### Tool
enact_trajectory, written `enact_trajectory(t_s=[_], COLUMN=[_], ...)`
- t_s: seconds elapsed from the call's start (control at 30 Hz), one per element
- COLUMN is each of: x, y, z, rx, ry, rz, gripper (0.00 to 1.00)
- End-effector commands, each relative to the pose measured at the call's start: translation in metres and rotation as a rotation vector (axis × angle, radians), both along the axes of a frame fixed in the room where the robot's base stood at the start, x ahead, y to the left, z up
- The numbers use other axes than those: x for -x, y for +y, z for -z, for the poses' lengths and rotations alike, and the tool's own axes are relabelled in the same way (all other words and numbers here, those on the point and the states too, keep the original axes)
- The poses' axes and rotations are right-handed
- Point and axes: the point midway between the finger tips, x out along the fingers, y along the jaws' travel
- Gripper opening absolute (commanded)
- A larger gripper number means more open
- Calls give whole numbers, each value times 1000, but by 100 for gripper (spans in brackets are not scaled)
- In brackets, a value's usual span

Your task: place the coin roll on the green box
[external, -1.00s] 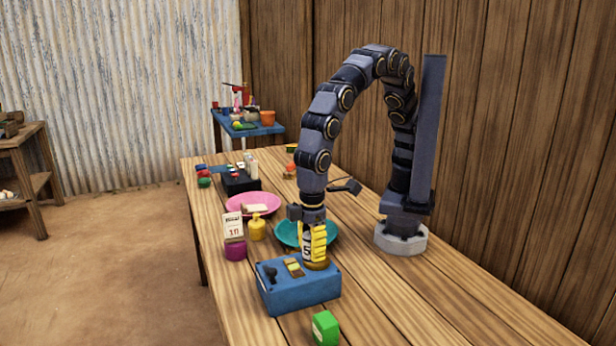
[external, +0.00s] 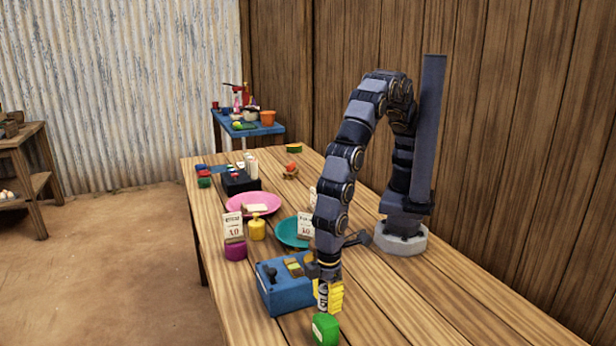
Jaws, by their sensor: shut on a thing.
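My gripper (external: 331,296), with yellow fingers, points straight down near the front of the table. It is shut on the coin roll (external: 322,297), a small pale cylinder with dark print, held upright and partly covered by the fingers. The green box (external: 325,328) stands on the table at the near edge of the picture. The roll's lower end appears right at the box's upper edge. I cannot tell whether it touches the box or is above or behind it.
A blue box (external: 287,295) with small items on top stands just left of my gripper. Behind it are a teal plate (external: 288,231), a pink plate (external: 268,199), a yellow bottle (external: 257,229) and a purple sign holder (external: 235,249). The table to the right is clear.

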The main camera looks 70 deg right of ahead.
Motion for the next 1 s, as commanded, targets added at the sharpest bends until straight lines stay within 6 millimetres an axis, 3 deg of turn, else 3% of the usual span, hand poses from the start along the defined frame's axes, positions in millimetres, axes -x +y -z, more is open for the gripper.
enact_trajectory(t_s=[0.17,0.5,0.53,0.57,0.6,1.0], x=[1,0,0,0,0,0], y=[-1,0,0,0,0,0], z=[25,28,29,29,28,21], rx=[4,1,1,1,1,-1], ry=[2,0,0,0,1,0], rz=[0,0,0,0,0,0], gripper=[0,0,33,46,51,51])
